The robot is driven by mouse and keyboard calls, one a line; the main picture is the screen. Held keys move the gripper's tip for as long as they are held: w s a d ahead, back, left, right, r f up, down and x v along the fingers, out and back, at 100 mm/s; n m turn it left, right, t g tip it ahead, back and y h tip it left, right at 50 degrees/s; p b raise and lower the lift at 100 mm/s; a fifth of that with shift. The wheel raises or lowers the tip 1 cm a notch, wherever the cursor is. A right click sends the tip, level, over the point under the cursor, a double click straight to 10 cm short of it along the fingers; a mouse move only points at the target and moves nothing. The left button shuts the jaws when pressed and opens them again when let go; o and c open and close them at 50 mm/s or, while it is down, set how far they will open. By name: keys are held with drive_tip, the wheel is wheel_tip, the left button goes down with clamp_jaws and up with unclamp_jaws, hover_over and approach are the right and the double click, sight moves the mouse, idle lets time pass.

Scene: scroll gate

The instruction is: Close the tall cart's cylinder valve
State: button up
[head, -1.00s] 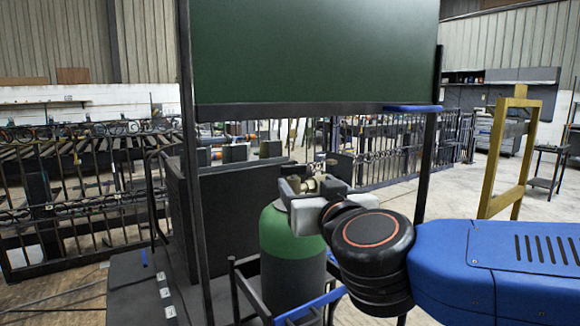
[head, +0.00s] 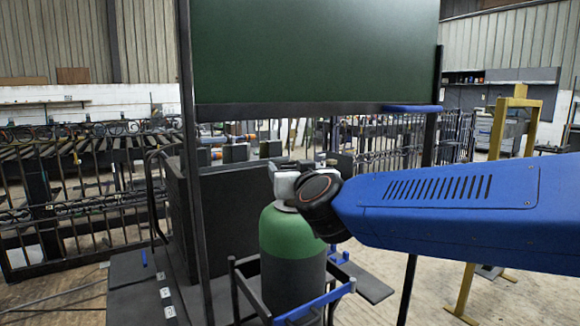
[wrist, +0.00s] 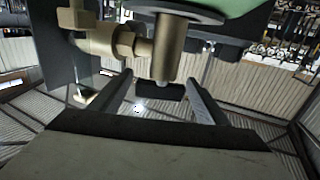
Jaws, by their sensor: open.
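The gas cylinder (head: 290,275), grey with a green shoulder, stands upright in a dark cart frame (head: 239,290) with a blue rail. My gripper (head: 285,182) is at the cylinder's top, and my wrist and gripper hide the valve in the head view. In the wrist view, the brass valve (wrist: 168,48) extends from a grey collar below the green shoulder, with a side fitting toward the left. My gripper (wrist: 158,76) is open there, with a finger either side of the valve's end. Contact cannot be told. A dark block shows between the fingers; I cannot tell whether it is the handwheel.
A large dark green panel (head: 315,50) on dark posts hangs above the cylinder. A dark upright plate (head: 235,215) stands left of the cylinder. A yellow frame (head: 495,200) stands at the right. Metal gates (head: 75,195) line the back left.

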drive_tip(key=shift+x, duration=1.2)
drive_tip(key=shift+c, duration=0.4)
drive_tip(key=c, duration=1)
drive_tip(key=shift+o, duration=0.2)
